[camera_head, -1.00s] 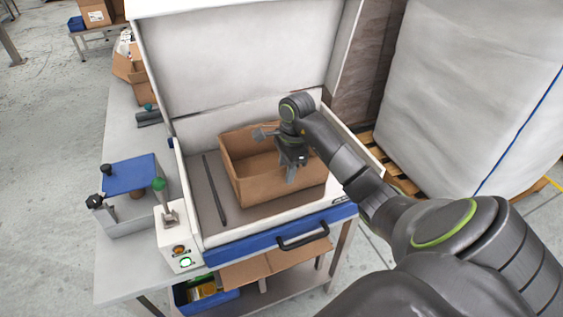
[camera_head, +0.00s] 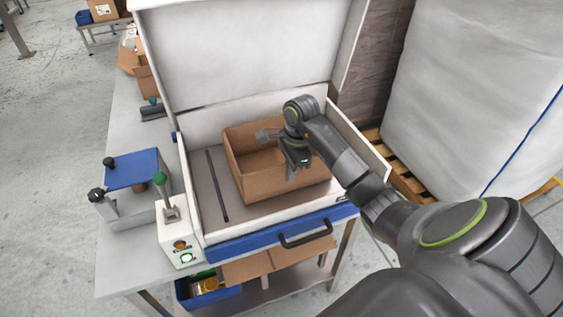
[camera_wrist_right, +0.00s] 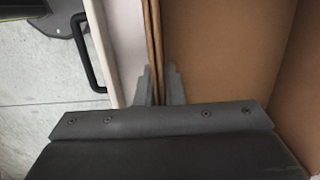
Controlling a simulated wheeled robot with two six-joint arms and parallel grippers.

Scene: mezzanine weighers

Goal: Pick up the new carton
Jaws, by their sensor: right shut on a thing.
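The open, empty-looking brown carton (camera_head: 262,187) stands upright inside the white open-lidded machine in the head view. My right gripper (camera_head: 293,172) is at the carton's right part and is shut on its near wall. In the right wrist view the carton wall (camera_wrist_right: 155,50) runs between the two fingers of my right gripper (camera_wrist_right: 160,88), with the carton's inside to the right. Whether the carton's base touches the machine floor cannot be told. My left gripper is not in view.
The machine's raised lid (camera_head: 245,45) stands behind the carton. A black bar (camera_head: 217,187) lies left of it. A blue front edge with a black handle (camera_head: 304,237) is in front. A control box (camera_head: 178,232) and a blue-topped device (camera_head: 132,175) stand left. A wrapped pallet load (camera_head: 465,90) stands right.

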